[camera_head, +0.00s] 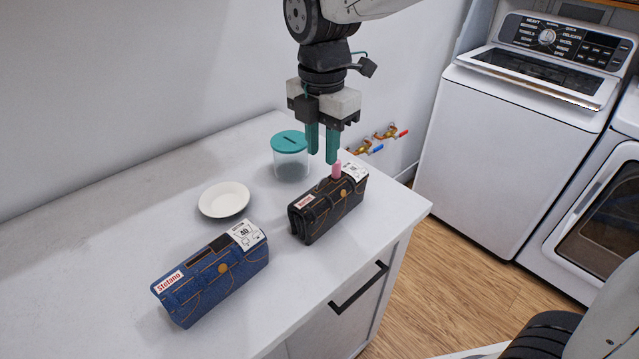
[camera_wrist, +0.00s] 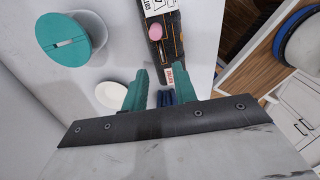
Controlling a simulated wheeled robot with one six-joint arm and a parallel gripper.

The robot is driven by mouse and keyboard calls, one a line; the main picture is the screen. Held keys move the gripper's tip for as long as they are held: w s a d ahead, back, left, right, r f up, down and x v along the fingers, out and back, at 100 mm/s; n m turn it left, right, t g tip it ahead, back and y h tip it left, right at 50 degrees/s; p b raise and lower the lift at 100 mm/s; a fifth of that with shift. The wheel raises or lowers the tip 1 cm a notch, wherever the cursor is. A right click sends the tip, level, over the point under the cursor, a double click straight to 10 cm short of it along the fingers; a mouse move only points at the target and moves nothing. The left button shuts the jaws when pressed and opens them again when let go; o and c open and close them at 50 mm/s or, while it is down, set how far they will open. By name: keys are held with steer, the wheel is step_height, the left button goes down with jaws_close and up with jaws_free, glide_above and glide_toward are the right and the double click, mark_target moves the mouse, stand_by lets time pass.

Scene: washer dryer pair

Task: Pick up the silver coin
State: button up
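I cannot make out a silver coin in either view. My gripper (camera_head: 322,157) is above the back part of the white counter, pointing down. Its two teal fingers are apart with nothing seen between them; they also show in the wrist view (camera_wrist: 160,88). Near the fingertips are a clear jar with a slotted teal lid (camera_head: 291,142) and a folded black jeans bundle (camera_head: 322,212). A small pink object (camera_head: 337,169) appears on or against the black bundle. The jar lid (camera_wrist: 62,40) and pink object (camera_wrist: 155,33) also show in the wrist view.
A white dish (camera_head: 224,200) and a folded blue jeans bundle (camera_head: 212,278) lie on the counter (camera_head: 90,250). The wall bounds the counter's back. Pipe valves (camera_head: 365,147) and a washer (camera_head: 500,150) are to the right. The counter's left part is clear.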

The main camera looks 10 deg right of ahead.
mark_target(323, 179)
steer(key=f, duration=0.6)
steer(key=shift+s+f, duration=0.1)
steer(key=shift+s, duration=0.1)
steer(key=shift+d, duration=0.1)
jaws_close()
